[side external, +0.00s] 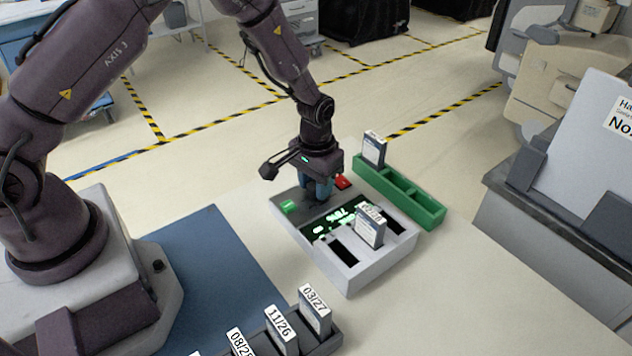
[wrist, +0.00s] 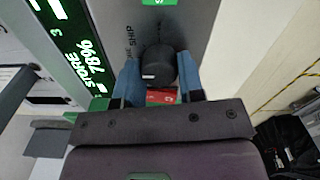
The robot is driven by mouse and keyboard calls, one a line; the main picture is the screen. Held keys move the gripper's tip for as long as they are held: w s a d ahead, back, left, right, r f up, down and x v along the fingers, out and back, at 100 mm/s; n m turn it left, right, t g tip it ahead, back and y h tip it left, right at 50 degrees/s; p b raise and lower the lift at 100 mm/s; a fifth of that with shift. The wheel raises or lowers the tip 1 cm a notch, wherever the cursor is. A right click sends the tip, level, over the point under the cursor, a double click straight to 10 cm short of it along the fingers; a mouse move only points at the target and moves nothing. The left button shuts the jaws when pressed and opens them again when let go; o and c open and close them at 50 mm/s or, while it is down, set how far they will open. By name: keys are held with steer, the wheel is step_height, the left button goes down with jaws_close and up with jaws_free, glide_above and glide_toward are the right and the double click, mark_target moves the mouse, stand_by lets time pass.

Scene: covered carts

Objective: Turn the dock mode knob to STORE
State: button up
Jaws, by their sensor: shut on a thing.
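The grey dock (side external: 378,266) stands on the table, with a lit green-text display (side external: 336,219) and slots in its top. In the wrist view the display (wrist: 75,50) shows a number and the word STORE. The dark round mode knob (wrist: 158,64) sits on the dock's panel, with the label SHIP (wrist: 130,40) beside it. My gripper (side external: 318,196) points down at the panel. In the wrist view its blue fingers (wrist: 158,82) are shut on the knob, one on each side. The knob's pointer direction is unclear, and the side view hides the knob behind the fingers.
A labelled cartridge (side external: 370,228) stands upright in a dock slot. A green tray (side external: 432,211) behind the dock holds one cartridge (side external: 374,148). A red button (side external: 342,182) and a green one (side external: 289,206) flank the gripper. A rack of dated cartridges (side external: 314,310) is in front.

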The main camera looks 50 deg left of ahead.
mark_target(314, 184)
stand_by(0.4)
steer(key=o, duration=0.9)
step_height(314, 184, up, 13)
steer(key=s+r+t, duration=0.2)
steer(key=s+r, duration=0.4)
steer(key=s, duration=0.1)
steer(key=s+r+m+t, duration=0.1)
steer(key=s+r, duration=0.5)
steer(key=s, duration=0.1)
steer(key=s+a+r+m+t, duration=0.1)
steer(key=s+r+t, duration=0.1)
steer(key=s+r, duration=0.4)
steer(key=shift+s+t, duration=0.3)
steer(key=shift+s, duration=0.8)
